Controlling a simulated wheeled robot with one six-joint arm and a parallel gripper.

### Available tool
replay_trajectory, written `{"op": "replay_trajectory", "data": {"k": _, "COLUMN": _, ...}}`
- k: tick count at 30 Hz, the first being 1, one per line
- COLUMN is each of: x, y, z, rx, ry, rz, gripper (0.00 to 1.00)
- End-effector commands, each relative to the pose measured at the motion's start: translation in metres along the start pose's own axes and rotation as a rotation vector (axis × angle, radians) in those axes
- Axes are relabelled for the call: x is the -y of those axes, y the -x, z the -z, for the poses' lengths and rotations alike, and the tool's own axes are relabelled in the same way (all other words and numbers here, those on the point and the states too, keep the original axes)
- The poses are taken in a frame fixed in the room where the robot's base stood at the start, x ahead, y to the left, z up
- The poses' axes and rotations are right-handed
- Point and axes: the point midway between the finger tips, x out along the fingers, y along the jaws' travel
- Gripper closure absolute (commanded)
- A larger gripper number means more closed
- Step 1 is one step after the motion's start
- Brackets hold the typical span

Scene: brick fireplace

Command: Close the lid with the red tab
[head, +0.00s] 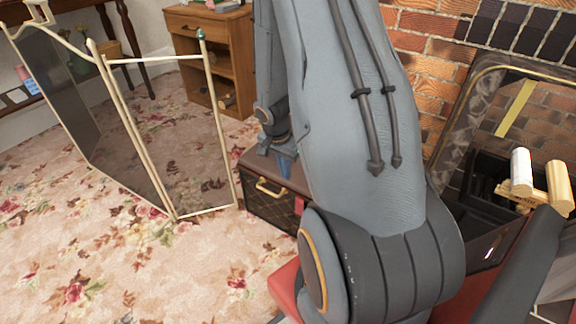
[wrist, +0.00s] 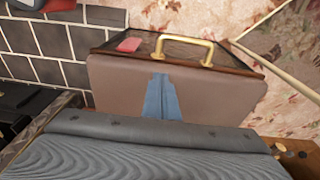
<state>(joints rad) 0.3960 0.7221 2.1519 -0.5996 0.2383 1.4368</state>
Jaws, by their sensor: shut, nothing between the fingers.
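The box (head: 268,207) is dark with a brown lid (head: 255,166) and stands on the floor beside the brick wall. A brass handle (head: 268,188) is on its front. The red tab (head: 299,205) shows at the front edge, partly beside my arm. In the wrist view the lid (wrist: 215,100) lies flat and looks down on the box, with the red tab (wrist: 129,44) left of the brass handle (wrist: 185,42). My gripper (wrist: 161,78) has blue fingers, shut and empty, over the lid; I cannot tell if they touch it. It also shows in the head view (head: 285,170), partly hidden.
A folding fire screen (head: 170,140) stands on the flowered carpet at left. A wooden cabinet (head: 215,55) is behind it. The fireplace (head: 500,130) is at right with light-coloured logs (head: 537,180). The carpet in front is clear.

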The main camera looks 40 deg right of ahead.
Motion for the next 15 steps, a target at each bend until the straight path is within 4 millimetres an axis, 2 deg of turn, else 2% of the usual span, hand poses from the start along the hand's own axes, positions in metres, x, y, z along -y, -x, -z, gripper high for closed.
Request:
{"op": "replay_trajectory", "data": {"k": 1, "x": 0.004, "y": 0.020, "z": 0.001, "rx": -0.008, "ry": 0.000, "rz": 0.033, "gripper": 1.00}}
{"op": "replay_trajectory", "data": {"k": 2, "x": 0.002, "y": 0.031, "z": 0.003, "rx": -0.012, "ry": -0.002, "rz": 0.042, "gripper": 1.00}}
{"op": "replay_trajectory", "data": {"k": 6, "x": -0.005, "y": 0.055, "z": -0.026, "rx": -0.021, "ry": -0.003, "rz": 0.064, "gripper": 1.00}}
{"op": "replay_trajectory", "data": {"k": 15, "x": -0.010, "y": 0.081, "z": -0.072, "rx": -0.023, "ry": -0.009, "rz": 0.066, "gripper": 1.00}}
